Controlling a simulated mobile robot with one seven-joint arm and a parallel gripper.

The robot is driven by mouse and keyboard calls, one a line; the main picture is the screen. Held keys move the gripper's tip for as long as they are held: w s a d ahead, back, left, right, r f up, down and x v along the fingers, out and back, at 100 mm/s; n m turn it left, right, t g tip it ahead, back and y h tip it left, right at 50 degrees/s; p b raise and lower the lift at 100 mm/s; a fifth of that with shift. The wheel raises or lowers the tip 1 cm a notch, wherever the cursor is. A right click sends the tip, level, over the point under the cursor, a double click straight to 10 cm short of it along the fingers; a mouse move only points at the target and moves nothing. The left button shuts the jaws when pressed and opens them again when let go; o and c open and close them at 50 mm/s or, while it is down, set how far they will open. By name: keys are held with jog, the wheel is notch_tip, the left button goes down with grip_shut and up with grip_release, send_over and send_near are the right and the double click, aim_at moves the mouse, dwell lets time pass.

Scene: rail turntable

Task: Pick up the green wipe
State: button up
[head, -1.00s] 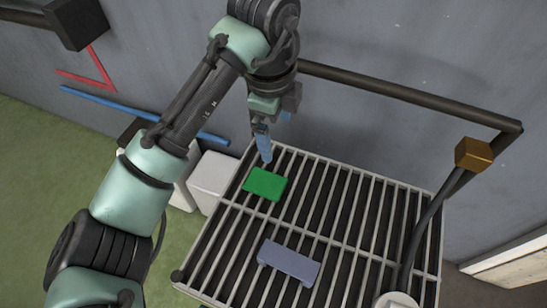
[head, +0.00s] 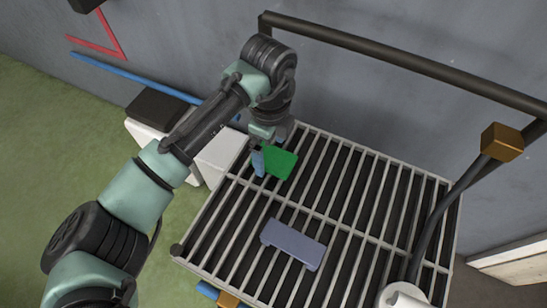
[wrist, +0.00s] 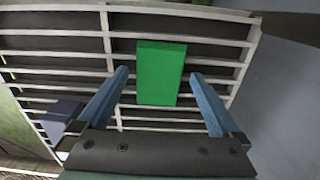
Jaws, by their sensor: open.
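The green wipe (head: 279,163) is a flat green rectangle lying on the slatted rack (head: 345,205), near its far left corner. In the wrist view the wipe (wrist: 161,72) sits ahead of and between the two blue fingers. My gripper (wrist: 160,82) is open and empty. In the head view my gripper (head: 267,160) is low over the rack at the wipe, with one blue finger at the wipe's left side. The other finger is mostly hidden. I cannot tell whether either finger touches the wipe.
A blue-grey block (head: 293,244) lies on the rack in front of the wipe. A dark rail (head: 400,60) runs behind the rack, with an orange-brown block (head: 502,142) at the right. A white box with a dark top (head: 155,105) stands left of the rack.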

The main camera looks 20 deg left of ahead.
aim_at(271, 156)
jog(key=shift+f, duration=0.5)
jog(key=c, duration=1.2)
jog(key=shift+r, duration=0.15)
jog(key=shift+c, duration=0.2)
notch_tip(271, 156, up, 10)
jog(key=p, duration=0.1)
jog(key=shift+p, duration=0.4)
